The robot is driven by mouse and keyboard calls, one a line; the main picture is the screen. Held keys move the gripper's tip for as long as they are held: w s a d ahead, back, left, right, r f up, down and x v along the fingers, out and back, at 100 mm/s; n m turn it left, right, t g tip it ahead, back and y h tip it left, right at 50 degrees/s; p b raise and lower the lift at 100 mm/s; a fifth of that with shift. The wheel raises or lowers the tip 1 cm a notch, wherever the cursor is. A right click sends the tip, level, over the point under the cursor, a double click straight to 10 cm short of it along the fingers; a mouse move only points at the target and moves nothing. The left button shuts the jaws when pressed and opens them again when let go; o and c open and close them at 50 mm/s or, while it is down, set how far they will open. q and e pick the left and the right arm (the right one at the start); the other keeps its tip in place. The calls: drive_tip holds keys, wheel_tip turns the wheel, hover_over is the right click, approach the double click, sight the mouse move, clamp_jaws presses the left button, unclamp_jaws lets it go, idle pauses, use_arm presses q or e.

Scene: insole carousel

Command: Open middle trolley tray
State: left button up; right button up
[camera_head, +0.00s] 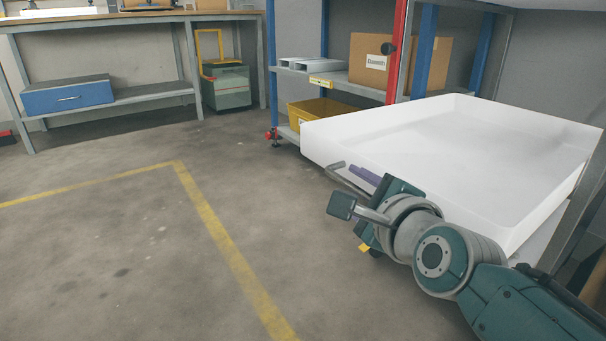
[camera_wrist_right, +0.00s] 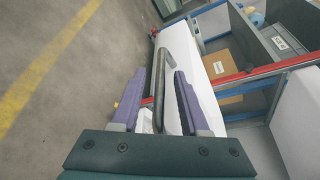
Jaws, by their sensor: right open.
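A large, shallow white tray (camera_head: 450,135) juts out on the right of the head view. A grey bar handle (camera_head: 335,170) shows at its front left. Part of another white surface (camera_head: 540,245) shows beneath the tray. I cannot tell which one is the middle tray. My right gripper (camera_head: 365,176) is beside the front of the white tray. In the right wrist view, its two purple fingers (camera_wrist_right: 168,82) are apart on either side of the grey bar handle (camera_wrist_right: 165,65), with a gap visible. My left gripper is not in view.
A shelf rack with blue posts and a red post (camera_head: 397,50) stands behind the tray, holding a cardboard box (camera_head: 370,65) and a yellow bin (camera_head: 325,110). The floor with yellow lines (camera_head: 215,225) is clear.

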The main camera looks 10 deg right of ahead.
drive_tip(key=p+v, duration=0.5)
drive_tip(key=v, duration=0.4)
drive_tip(key=shift+s, duration=0.4)
drive_tip(key=shift+r+p, duration=0.2)
drive_tip(key=shift+p, duration=0.15)
drive_tip(key=s+a+r+n+g+y+p, duration=0.1)
drive_tip(key=s+a+r+n+g+p, duration=0.2)
drive_tip(key=r+n+p, duration=0.7)
drive_tip(key=s+a+r+n+g+y+p, duration=0.15)
drive_tip(key=s+r+n+g+p, duration=0.35)
drive_tip(key=r+p, duration=1)
drive_tip(key=s+d+r+n+g+h+p, duration=0.1)
drive_tip(key=s+d+r+n+g+p, duration=0.1)
drive_tip(key=s+r+n+p, duration=0.8)
drive_tip(key=s+d+r+n+g+h+p, duration=0.15)
drive_tip(key=s+r+p, duration=0.35)
drive_tip(key=r+p, duration=1.1)
wheel_tip(320, 180, up, 35)
drive_tip(key=d+p, duration=0.1)
drive_tip(key=p, duration=3.5)
drive_tip(key=shift+s+r, duration=0.2)
drive_tip(key=shift+s, duration=0.15)
